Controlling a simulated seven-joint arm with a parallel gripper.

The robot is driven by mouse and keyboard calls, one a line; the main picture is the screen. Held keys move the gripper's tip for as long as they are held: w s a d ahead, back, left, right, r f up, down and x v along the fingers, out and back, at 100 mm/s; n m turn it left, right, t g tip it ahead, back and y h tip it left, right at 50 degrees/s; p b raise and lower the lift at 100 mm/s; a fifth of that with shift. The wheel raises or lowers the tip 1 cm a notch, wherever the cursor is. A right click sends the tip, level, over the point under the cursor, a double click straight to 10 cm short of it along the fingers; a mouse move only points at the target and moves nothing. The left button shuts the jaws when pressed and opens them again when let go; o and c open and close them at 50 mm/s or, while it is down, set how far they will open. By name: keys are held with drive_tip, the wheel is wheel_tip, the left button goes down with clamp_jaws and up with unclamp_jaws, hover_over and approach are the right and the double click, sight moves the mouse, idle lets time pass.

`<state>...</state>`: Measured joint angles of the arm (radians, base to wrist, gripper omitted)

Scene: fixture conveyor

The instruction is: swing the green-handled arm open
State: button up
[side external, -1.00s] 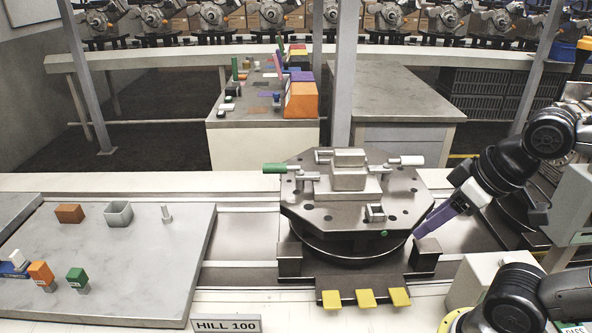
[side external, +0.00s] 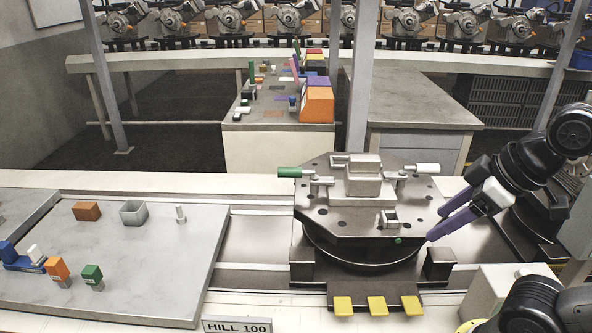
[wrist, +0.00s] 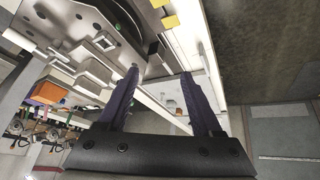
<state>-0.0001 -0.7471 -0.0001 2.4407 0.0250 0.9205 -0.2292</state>
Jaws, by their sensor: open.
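The green-handled arm (side external: 290,172) sits on the left of a dark octagonal plate (side external: 340,222), its green grip sticking out past the plate's left edge. A metal block (side external: 363,178) stands mid-plate, with a white-handled arm (side external: 425,168) on its right. My gripper (side external: 437,225) is open and empty, its purple fingers beside the plate's front right edge, far from the green handle. In the wrist view the fingers (wrist: 160,75) are apart with nothing between them, and the plate (wrist: 110,22) is at upper left. I cannot make out the green handle there.
Yellow pads (side external: 376,305) project at the fixture's front. A dark post (side external: 440,262) stands below my fingers. The space above the plate's front left is clear.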

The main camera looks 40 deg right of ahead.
drive_tip(key=w+r+n, duration=0.4)
drive_tip(key=w+r, duration=0.5)
drive_tip(key=w, duration=0.2)
drive_tip(key=n+g+y, duration=0.1)
drive_tip(key=n+y, duration=0.1)
drive_tip(key=n, duration=0.1)
hover_over(291, 168)
drive_tip(key=s+d, duration=0.2)
drive_tip(key=s, duration=0.4)
wheel_tip(291, 168, down, 8)
drive_tip(key=x, duration=1.3)
drive_tip(key=shift+w+d+f, duration=0.15)
drive_tip(key=shift+f, duration=0.15)
drive_tip(key=shift+c, duration=0.2)
clamp_jaws()
